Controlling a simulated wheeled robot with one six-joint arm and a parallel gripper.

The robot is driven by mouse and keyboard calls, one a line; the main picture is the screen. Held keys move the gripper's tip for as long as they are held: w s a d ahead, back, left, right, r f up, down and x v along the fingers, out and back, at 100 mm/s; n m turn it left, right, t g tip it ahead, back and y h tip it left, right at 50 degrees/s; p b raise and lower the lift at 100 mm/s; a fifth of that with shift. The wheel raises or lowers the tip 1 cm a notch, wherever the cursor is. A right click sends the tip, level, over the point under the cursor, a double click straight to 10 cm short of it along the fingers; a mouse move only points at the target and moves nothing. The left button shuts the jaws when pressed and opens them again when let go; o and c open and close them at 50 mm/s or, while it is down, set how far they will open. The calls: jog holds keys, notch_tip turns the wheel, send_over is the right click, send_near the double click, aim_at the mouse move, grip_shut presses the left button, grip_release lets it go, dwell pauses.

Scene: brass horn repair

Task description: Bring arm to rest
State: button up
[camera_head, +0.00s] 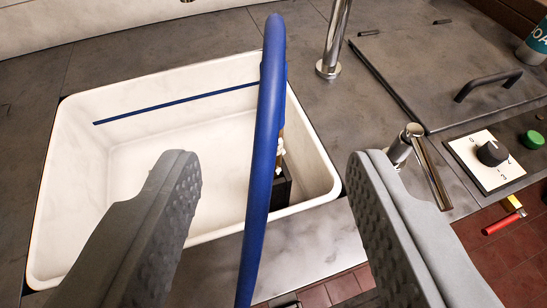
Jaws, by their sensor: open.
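My gripper (268,205) is in the near foreground, its two grey textured fingers wide apart. Nothing is held between them. A thick blue hose (265,130) arcs upward through the gap between the fingers as seen in the picture; I cannot tell its distance from them. Behind the fingers is a white rectangular sink (125,165) set in a grey counter. The left finger covers part of the sink, and the right finger covers part of the counter's front edge.
A chrome post (336,40) and a chrome lever tap (405,145) stand right of the sink. Further right are a lid handle (488,84), a black dial (492,153) and a green button (533,140). A red-handled item (503,223) appears over the tiled floor.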

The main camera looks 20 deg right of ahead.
jog(key=s+d+r+t+y, duration=0.1)
jog(key=s+d+r+t, duration=0.1)
jog(key=d+r+t, duration=0.75)
jog(key=s+d+r+n+y, duration=0.1)
jog(key=s+d+n+y, duration=0.25)
jog(key=s+d, duration=0.45)
jog(key=s+d+f+g, duration=0.4)
jog(key=s+d+f, duration=0.5)
jog(key=f, duration=0.4)
jog(key=shift+s+f+n+g, duration=0.15)
jog(key=shift+s+n+g, duration=0.2)
jog(key=shift+a, duration=0.1)
